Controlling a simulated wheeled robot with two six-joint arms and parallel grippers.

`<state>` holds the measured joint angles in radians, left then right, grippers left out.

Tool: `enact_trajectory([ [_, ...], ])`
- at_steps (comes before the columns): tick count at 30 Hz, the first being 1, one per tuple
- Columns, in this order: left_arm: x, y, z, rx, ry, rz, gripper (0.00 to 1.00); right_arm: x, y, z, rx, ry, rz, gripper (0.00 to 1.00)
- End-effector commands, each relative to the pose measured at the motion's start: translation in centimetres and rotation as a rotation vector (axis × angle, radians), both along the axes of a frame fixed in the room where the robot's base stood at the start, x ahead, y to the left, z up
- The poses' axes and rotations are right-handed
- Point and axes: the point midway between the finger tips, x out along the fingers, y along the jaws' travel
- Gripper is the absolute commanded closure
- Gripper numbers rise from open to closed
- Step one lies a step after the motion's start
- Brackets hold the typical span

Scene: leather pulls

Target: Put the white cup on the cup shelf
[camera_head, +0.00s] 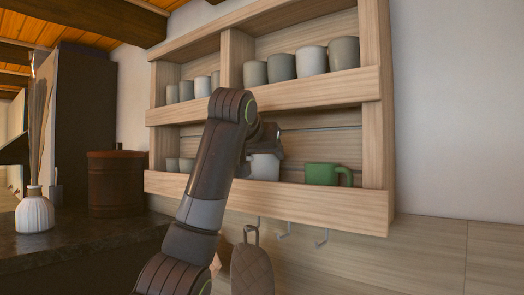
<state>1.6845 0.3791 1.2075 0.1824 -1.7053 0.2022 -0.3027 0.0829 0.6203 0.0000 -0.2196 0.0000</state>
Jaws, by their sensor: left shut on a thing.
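The wooden cup shelf (300,205) hangs on the wall with an upper and a lower row. My left gripper (266,148) is at the lower row, partly hidden behind my own arm, and is shut on the white cup (264,167). The white cup is upright at the lower row, behind the front board. I cannot tell whether its base touches the shelf. A green cup (321,174) with its handle to the right stands to its right, apart from it. My right gripper is not in view.
Several grey and pale cups (282,67) fill much of the upper row. Small cups (172,164) stand at the lower left. Hooks (285,229) and an oven mitt (252,268) hang below. A brown canister (116,182) and a white vase (34,212) stand on the dark counter (90,248).

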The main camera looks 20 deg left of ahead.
Motion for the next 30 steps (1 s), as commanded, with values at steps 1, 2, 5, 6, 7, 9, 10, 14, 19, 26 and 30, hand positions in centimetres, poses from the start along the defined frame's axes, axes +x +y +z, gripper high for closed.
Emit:
enact_trajectory([
  [1,0.0,0.0,0.0,0.000,-0.002,0.000,0.64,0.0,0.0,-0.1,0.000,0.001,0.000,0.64],
  [2,0.0,0.0,-0.1,0.000,-0.002,0.000,0.64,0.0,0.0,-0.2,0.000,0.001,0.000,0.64],
  [5,0.0,0.0,-0.5,0.000,-0.002,0.000,0.64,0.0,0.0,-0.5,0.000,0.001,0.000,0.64],
  [6,0.0,0.0,-0.6,0.000,-0.002,0.000,0.64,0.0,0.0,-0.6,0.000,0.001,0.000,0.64],
  [7,0.0,0.0,-0.7,0.000,-0.002,0.000,0.64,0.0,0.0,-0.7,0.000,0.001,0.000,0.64],
  [9,0.0,0.0,-0.8,0.000,0.000,0.000,0.35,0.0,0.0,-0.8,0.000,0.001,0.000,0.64],
  [10,0.0,0.0,-0.8,0.000,0.000,0.000,0.31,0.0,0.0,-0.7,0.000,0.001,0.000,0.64],
  [14,0.0,0.0,-0.7,0.000,0.000,0.000,0.14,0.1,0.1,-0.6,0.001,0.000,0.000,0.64],
  [19,0.0,0.0,-0.7,0.000,0.000,0.000,0.14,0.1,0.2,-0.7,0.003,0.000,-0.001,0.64],
  [26,0.0,0.0,0.1,0.000,0.000,0.000,0.14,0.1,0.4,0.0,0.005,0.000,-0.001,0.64],
  [30,-1.9,-0.1,0.5,0.000,-0.007,0.000,0.14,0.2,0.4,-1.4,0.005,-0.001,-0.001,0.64],
])
